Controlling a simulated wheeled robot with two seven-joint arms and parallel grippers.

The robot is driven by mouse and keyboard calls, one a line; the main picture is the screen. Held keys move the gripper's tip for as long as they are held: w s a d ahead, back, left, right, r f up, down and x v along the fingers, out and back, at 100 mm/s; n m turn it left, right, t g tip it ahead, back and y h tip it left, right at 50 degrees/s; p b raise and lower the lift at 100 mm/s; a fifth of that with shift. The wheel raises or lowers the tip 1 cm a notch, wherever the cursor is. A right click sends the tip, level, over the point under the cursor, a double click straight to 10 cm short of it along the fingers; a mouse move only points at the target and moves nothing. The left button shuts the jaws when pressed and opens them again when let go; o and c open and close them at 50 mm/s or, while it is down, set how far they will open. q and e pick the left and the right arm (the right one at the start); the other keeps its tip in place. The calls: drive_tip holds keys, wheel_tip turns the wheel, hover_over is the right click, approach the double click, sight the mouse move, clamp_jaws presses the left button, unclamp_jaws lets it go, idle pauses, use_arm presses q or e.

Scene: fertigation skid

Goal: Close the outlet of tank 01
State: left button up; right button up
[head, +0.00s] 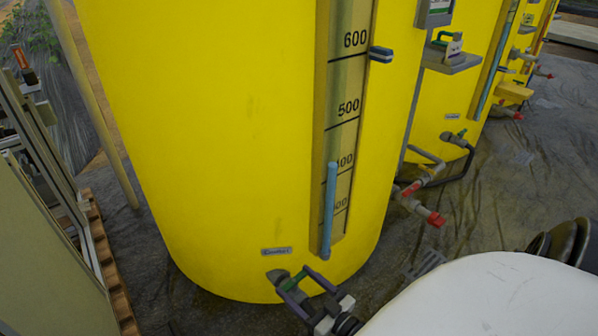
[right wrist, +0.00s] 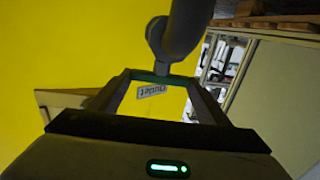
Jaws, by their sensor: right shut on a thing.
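A large yellow tank (head: 220,140) with a level scale (head: 345,110) fills the middle of the head view. No tank number can be read on it. A small label (head: 277,251) is low on its wall; it reads "Outlet", upside down, in the right wrist view (right wrist: 152,90). Beside it is the grey outlet fitting (head: 276,277), seen as a grey pipe in the wrist view (right wrist: 183,30). My right gripper (head: 293,279) is shut on the green valve handle (right wrist: 162,78), which spans between its fingertips. My left gripper is not in view.
More yellow tanks (head: 448,100) with red-ended pipes (head: 435,219) stand at the right. A pale cabinet (head: 40,250) and a wooden pallet (head: 103,262) are close on the left. Dark round objects (head: 565,240) lie at the right edge. Open floor (head: 490,200) shows at the right.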

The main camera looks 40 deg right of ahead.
drive_tip(key=shift+a+m+h, duration=0.1)
drive_tip(key=shift+m+h, duration=0.5)
drive_tip(key=shift+h, duration=0.1)
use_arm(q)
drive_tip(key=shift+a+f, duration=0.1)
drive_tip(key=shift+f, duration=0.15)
use_arm(e)
drive_tip(key=o, duration=1.1)
drive_tip(key=shift+c, duration=0.2)
drive_tip(key=shift+s, duration=0.1)
drive_tip(key=shift+s+p, duration=0.3)
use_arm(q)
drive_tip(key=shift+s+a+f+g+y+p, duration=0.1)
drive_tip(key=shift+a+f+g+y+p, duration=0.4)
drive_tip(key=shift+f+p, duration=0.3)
use_arm(e)
drive_tip(key=s+a, duration=0.1)
drive_tip(key=s, duration=0.8)
drive_tip(key=shift+s+a, duration=0.15)
drive_tip(key=shift+s, duration=0.1)
